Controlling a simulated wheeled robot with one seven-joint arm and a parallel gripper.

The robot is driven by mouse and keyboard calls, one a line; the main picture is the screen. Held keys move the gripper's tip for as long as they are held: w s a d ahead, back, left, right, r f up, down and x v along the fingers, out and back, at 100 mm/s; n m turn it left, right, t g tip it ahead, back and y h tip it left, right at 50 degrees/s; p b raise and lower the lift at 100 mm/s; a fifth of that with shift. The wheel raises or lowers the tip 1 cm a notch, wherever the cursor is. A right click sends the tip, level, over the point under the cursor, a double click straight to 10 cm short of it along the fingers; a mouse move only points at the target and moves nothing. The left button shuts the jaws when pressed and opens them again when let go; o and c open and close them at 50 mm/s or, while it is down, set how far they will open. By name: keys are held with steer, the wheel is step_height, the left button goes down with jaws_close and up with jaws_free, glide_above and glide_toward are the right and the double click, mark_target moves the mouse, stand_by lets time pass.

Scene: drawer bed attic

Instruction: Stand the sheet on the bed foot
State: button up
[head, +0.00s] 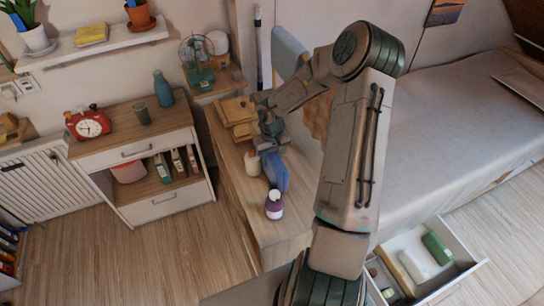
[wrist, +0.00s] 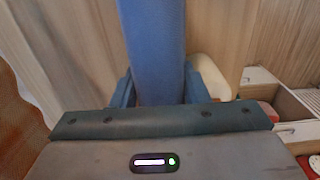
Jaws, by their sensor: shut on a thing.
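The sheet looks like a smooth blue roll (wrist: 152,45). In the wrist view it runs between the two fingers of my gripper (wrist: 157,88), which is shut on it. In the head view the blue sheet (head: 276,172) shows below my gripper (head: 270,143), over the wooden bed foot (head: 240,196). The arm hides part of the grip. I cannot tell whether the sheet's lower end touches the wood.
Wooden boxes (head: 236,112) sit behind. An open drawer (head: 465,263) juts out below the bed (head: 440,130). A cabinet (head: 150,150) stands left.

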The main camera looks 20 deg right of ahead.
steer(key=o, duration=0.8)
steer(key=shift+f, duration=0.15)
steer(key=o, duration=0.4)
